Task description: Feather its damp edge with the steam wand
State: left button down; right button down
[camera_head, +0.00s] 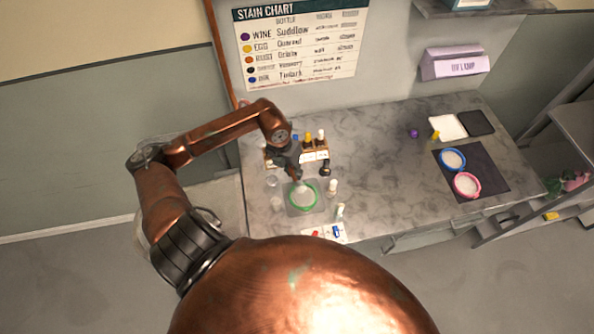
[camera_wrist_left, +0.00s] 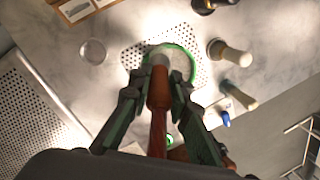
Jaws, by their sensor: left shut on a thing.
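A green hoop (camera_head: 304,208) with pale cloth (camera_head: 304,197) inside lies on a perforated plate near the counter's front. The hoop also shows in the left wrist view (camera_wrist_left: 191,62). My left gripper (camera_head: 297,178) is above the hoop, its fingers closed around a slim wand-like tool (camera_wrist_left: 158,95) with a red-brown handle and a pale rounded tip. The tip is over the cloth; I cannot tell whether it touches. The tool hides part of the cloth, and no damp edge can be made out. My right gripper is out of view.
A bottle rack (camera_head: 315,154) stands behind the hoop. Pale-topped pieces (camera_head: 333,186) stand close to its right. Blue (camera_head: 453,159) and pink (camera_head: 467,185) hoops lie on a dark mat at the right. The counter's middle (camera_head: 385,165) is clear.

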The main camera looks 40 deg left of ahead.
pick_arm(q)
jog(key=shift+s+a, duration=0.3)
jog(key=shift+s, duration=0.1)
jog(key=shift+s, duration=0.1)
jog(key=shift+s, duration=1.1)
jog(key=shift+s+d+p, duration=0.2)
jog(key=shift+s+d, duration=0.15)
jog(key=shift+s, duration=0.25)
jog(key=shift+s+d+p, duration=0.2)
jog(key=shift+s+d, duration=0.1)
jog(key=shift+s, duration=0.25)
jog(key=shift+d, duration=0.1)
